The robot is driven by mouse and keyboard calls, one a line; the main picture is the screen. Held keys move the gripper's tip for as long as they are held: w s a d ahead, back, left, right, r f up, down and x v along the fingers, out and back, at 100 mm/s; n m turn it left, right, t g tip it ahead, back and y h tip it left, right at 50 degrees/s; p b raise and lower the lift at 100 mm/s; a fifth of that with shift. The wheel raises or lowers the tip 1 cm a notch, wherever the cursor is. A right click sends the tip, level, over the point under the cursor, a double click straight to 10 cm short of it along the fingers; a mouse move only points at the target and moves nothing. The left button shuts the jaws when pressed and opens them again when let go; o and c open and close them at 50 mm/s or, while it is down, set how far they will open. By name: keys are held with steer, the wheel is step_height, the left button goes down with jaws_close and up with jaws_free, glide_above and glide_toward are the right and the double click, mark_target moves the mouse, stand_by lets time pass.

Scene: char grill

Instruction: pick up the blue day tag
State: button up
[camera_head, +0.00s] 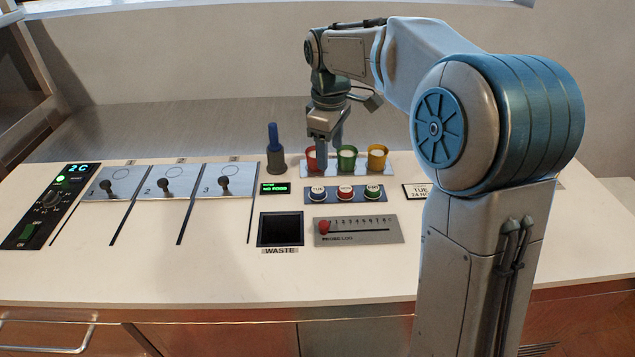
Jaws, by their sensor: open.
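The blue day tag (317,194) is a round disc with a white face and blue rim, lettered TUE. It sits at the left end of a small blue-grey plate (331,202), beside a red tag (345,193) and a green tag (373,193). My gripper (328,160) points down behind the tag row, over the area of the red and green cups. It is open, apart from the blue tag, with no object visible in it. Its fingertips are small and partly overlap the cups in this view.
A red cup (312,160), green cup (346,158) and yellow cup (377,157) stand behind the tags. A dark blue bottle (274,150) stands left. A waste opening (280,230) and slider panel (358,231) lie in front. A dated card (416,191) lies right.

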steer(key=w+a+n, duration=0.2)
steer(key=w, duration=0.2)
glide_above(318, 189)
step_height(318, 189, down, 9)
steer(key=shift+d+r, duration=0.1)
steer(key=shift+s+f+p, duration=0.1)
steer(key=shift+f+p, duration=0.3)
steer(key=shift+f, duration=2.5)
steer(key=c, duration=1.1)
